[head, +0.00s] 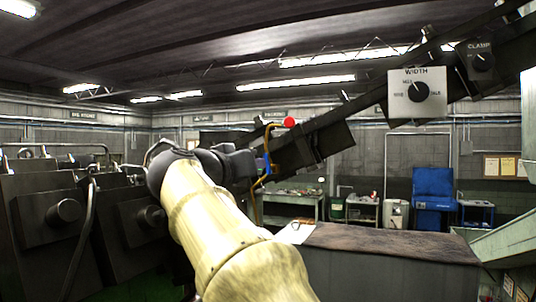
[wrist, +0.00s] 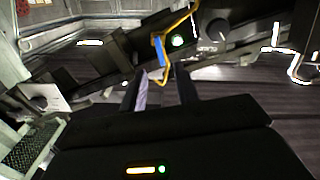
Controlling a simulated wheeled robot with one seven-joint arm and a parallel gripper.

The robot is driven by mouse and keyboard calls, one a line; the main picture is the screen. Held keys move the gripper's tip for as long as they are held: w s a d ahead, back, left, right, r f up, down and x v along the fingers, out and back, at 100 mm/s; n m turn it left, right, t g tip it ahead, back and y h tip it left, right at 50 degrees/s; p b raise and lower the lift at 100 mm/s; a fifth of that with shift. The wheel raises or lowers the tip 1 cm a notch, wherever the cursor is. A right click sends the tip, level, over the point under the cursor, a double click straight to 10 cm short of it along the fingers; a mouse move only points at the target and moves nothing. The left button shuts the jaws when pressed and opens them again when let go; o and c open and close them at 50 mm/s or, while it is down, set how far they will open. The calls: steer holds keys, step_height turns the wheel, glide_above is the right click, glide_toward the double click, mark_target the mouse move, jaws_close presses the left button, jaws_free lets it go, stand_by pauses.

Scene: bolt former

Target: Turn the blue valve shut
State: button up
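The blue valve handle (head: 267,161) is a small blue piece on a thin yellow pipe (head: 257,188), just right of my gripper (head: 250,163) in the head view. My gripper's wrist partly covers that area. In the wrist view the blue handle (wrist: 160,51) is a short, slightly tilted bar beside the bent yellow pipe (wrist: 178,24). The handle appears just beyond the fingertips, nearer the left finger. I cannot tell whether they touch.
A dark slanted machine beam (head: 330,138) runs behind the pipe, with a red knob (head: 289,122) near it. A WIDTH dial panel (head: 416,94) and a CLAMP dial (head: 481,62) sit to the upper right.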

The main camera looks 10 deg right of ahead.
mark_target(268, 163)
steer(key=p+x, duration=0.3)
steer(key=x, duration=0.4)
steer(key=shift+p, duration=0.3)
